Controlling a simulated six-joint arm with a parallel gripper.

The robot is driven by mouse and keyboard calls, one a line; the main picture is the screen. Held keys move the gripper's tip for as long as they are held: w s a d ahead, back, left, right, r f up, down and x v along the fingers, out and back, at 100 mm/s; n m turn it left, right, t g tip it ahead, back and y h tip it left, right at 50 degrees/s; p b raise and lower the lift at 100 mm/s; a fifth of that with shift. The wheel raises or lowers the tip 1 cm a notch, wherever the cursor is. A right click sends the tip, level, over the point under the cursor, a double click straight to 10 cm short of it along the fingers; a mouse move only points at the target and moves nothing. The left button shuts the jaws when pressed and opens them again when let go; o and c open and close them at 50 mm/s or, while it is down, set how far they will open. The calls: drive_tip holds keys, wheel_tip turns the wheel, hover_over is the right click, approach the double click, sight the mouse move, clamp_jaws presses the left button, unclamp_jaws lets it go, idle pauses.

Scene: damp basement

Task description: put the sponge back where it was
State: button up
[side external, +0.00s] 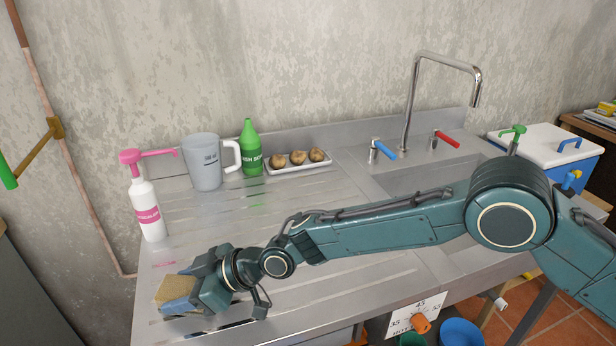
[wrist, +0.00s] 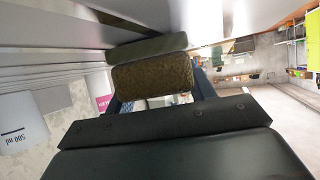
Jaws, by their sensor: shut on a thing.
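The sponge (side external: 174,290) is a tan block at the front left corner of the steel draining board (side external: 330,262). In the wrist view the sponge (wrist: 152,79) shows a speckled brown face with a dark green layer along one side. My gripper (side external: 186,300) is shut on the sponge, with blue-grey fingers on either side of it. In the wrist view my gripper (wrist: 155,95) has the sponge between its fingers. I cannot tell whether the sponge touches the board or hangs just above it.
A white pump bottle (side external: 149,208), a grey measuring jug (side external: 205,162), a green bottle (side external: 251,152) and a tray (side external: 298,168) with round brown items stand along the back left. The sink and tap (side external: 407,110) are right. The board's middle is clear beyond my arm.

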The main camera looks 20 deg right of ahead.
drive_tip(key=o, duration=1.1)
drive_tip(key=shift+f, duration=0.1)
drive_tip(key=shift+c, duration=0.2)
drive_tip(key=shift+r, duration=0.2)
drive_tip(key=shift+v, duration=5.95)
